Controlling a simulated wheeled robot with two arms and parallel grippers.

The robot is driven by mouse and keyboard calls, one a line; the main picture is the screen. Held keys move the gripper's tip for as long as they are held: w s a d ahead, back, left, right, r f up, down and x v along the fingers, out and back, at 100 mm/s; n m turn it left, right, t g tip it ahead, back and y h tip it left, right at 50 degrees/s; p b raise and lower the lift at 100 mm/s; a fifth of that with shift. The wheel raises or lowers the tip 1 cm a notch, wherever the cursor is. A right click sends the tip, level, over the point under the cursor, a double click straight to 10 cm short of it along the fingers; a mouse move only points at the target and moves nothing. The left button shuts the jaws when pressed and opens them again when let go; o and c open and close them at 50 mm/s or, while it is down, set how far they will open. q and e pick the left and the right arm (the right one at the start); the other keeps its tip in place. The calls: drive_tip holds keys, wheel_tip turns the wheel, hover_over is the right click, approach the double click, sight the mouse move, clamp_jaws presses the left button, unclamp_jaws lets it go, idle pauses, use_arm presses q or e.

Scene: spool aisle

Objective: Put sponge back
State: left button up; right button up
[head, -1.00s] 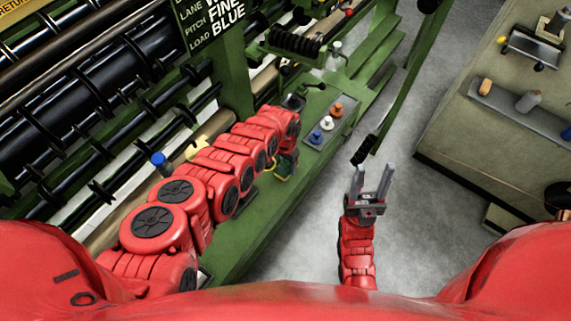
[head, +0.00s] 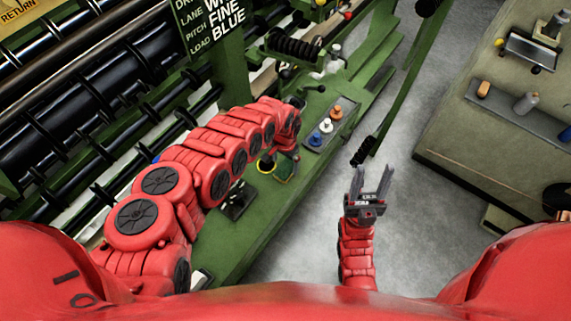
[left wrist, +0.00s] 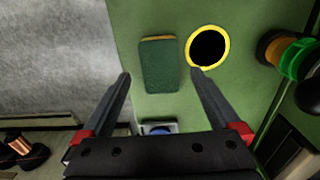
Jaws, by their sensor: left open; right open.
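The sponge (left wrist: 158,65), dark green with a thin yellow edge, lies flat on the green machine ledge (head: 232,245). It sits beside a yellow-rimmed black round opening (left wrist: 208,46). In the head view the sponge (head: 287,168) is partly hidden by my left gripper. My left gripper (left wrist: 160,73) is open above the ledge. In the left wrist view the sponge shows between and beyond its fingers, with nothing held; the right finger's tip overlaps the opening's rim. My right gripper (head: 372,182) is open and empty over the grey floor, pointing away from me.
A grey plate with orange, white and blue knobs (head: 326,125) is on the ledge beyond my left gripper. Black rollers (head: 80,95) line the left. A green bar with a black grip (head: 364,150) hangs near my right gripper.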

sight(285, 169)
use_arm(q)
wheel_tip(285, 169, up, 9)
drive_tip(key=b, duration=0.1)
drive_tip(key=shift+f, duration=0.15)
idle(0.6)
